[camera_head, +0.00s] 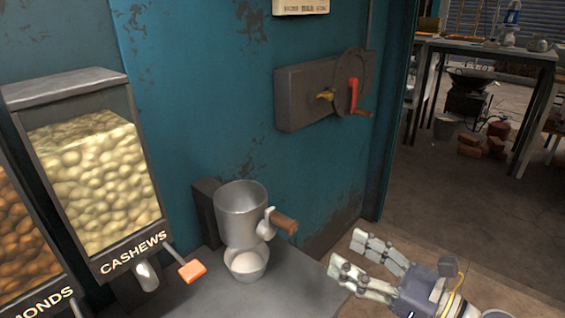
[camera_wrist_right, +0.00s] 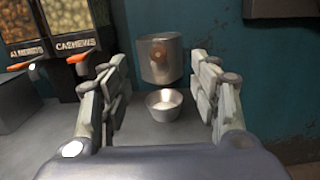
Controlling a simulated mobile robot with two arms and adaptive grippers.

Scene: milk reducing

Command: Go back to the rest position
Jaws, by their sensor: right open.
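My right gripper (camera_head: 346,257) is open and empty at the lower right of the head view, apart from everything around it. Its two fingers also show spread wide in the right wrist view (camera_wrist_right: 160,95), with a metal hopper and a bowl seen between them. The metal hopper (camera_head: 241,207) with a wooden-handled crank (camera_head: 284,222) is at the teal wall, left of the gripper. A small metal bowl (camera_head: 247,264) with white contents sits under the hopper on the grey counter (camera_head: 190,300). My left gripper is not in view.
A cashew dispenser (camera_head: 95,180) and an almond dispenser (camera_head: 22,245) stand at the left. A grey wall box with a red crank (camera_head: 353,92) hangs on the teal wall. At the back right is a table (camera_head: 490,46), with open floor (camera_head: 450,195) before it.

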